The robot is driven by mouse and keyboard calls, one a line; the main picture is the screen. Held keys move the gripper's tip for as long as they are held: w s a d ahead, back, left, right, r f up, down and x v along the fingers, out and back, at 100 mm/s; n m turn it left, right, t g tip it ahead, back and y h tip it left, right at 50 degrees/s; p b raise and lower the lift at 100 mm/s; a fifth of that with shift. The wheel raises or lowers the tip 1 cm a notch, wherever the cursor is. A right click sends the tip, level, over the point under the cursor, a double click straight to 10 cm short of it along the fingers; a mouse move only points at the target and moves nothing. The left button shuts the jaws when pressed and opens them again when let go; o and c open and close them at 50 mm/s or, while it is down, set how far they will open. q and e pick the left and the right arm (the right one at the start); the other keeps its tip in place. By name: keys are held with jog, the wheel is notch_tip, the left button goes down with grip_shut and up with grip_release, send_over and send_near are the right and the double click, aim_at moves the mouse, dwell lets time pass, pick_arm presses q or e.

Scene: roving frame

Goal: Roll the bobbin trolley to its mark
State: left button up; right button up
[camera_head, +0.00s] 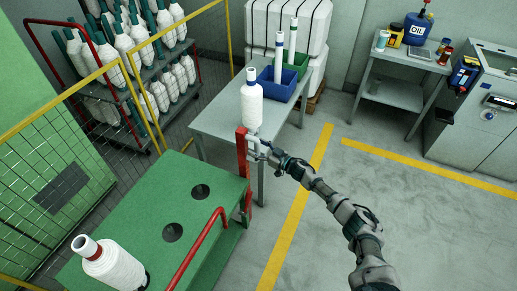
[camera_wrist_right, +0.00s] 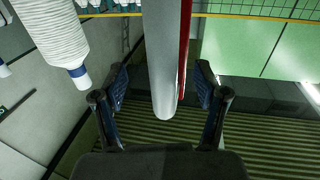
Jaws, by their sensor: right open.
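The green trolley (camera_head: 143,222) stands at lower left, with round holes in its top and a red rail (camera_head: 200,243). A white bobbin (camera_head: 113,264) stands near its front left. My right gripper (camera_head: 256,144) is open by the red upright (camera_head: 242,158) at the trolley's far right corner. In the right wrist view, a grey bar with a red edge (camera_wrist_right: 165,65) runs between the spread fingers (camera_wrist_right: 162,100), with no clear grip on it. Yellow floor lines (camera_head: 295,215) show at right; I cannot tell which is the mark. My left gripper is not in view.
A grey table (camera_head: 222,118) behind the trolley holds a white bobbin (camera_head: 252,101), a blue bin (camera_head: 275,86) and a green bin (camera_head: 297,64). A yellow mesh fence (camera_head: 65,95) and bobbin rack (camera_head: 100,75) stand left. Floor at right is clear.

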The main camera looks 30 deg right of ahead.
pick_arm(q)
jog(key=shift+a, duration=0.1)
pick_arm(e)
jog(key=shift+a+r, duration=0.15)
jog(key=shift+s+d+r+p, duration=0.1)
jog(key=shift+s+d+p, duration=0.2)
jog(key=shift+s+p, duration=0.25)
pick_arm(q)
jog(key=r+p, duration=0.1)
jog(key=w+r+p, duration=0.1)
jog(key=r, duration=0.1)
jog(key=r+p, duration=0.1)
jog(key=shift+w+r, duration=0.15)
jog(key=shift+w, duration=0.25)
pick_arm(e)
jog(key=v, duration=0.5)
jog(key=shift+s+d, duration=0.1)
jog(key=shift+s, duration=0.25)
jog(key=v, duration=0.8)
jog(key=shift+f, duration=0.25)
jog(key=shift+w, duration=0.1)
